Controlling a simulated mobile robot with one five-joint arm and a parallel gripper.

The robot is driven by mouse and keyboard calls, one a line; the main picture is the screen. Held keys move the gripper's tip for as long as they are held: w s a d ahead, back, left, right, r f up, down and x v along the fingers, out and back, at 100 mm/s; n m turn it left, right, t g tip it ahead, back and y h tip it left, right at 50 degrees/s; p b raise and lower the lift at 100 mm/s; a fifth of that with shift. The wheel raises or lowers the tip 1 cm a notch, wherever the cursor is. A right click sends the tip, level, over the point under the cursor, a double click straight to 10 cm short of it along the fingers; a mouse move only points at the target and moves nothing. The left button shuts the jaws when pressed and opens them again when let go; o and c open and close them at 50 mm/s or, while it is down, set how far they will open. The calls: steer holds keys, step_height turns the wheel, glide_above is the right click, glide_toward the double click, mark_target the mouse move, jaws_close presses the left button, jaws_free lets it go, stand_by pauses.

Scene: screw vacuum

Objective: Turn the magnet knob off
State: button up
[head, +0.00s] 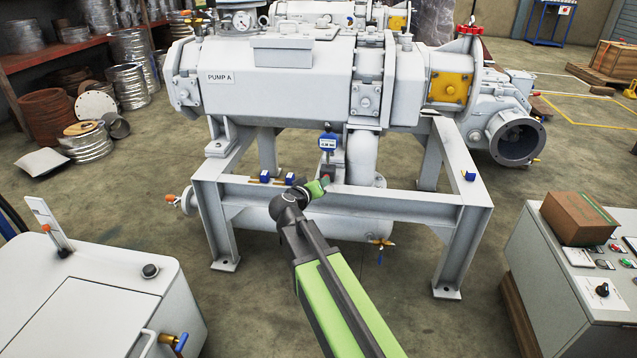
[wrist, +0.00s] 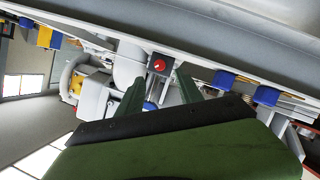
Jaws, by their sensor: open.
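The magnet knob (wrist: 159,64) is a small red round knob on a dark square block, seen in the wrist view at upper centre. In the head view a dark block (head: 327,171) stands on the pump frame below a blue gauge (head: 327,142); the red knob's face is not clear there. My gripper (head: 318,187) is close in front of the block. In the wrist view my gripper's (wrist: 159,86) two green fingers are apart, with nothing held. The knob lies just beyond the fingertips, roughly between them. I cannot see contact.
The grey frame (head: 400,206) carries the white pump (head: 290,85). Small blue items (head: 290,178) sit on the frame left of my gripper, and another (head: 469,175) at right. A white cabinet (head: 90,290) stands left, a control box (head: 560,275) right.

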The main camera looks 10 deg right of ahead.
steer(key=shift+s+a+r, duration=0.25)
steer(key=shift+s+a, duration=0.1)
steer(key=shift+s, duration=0.25)
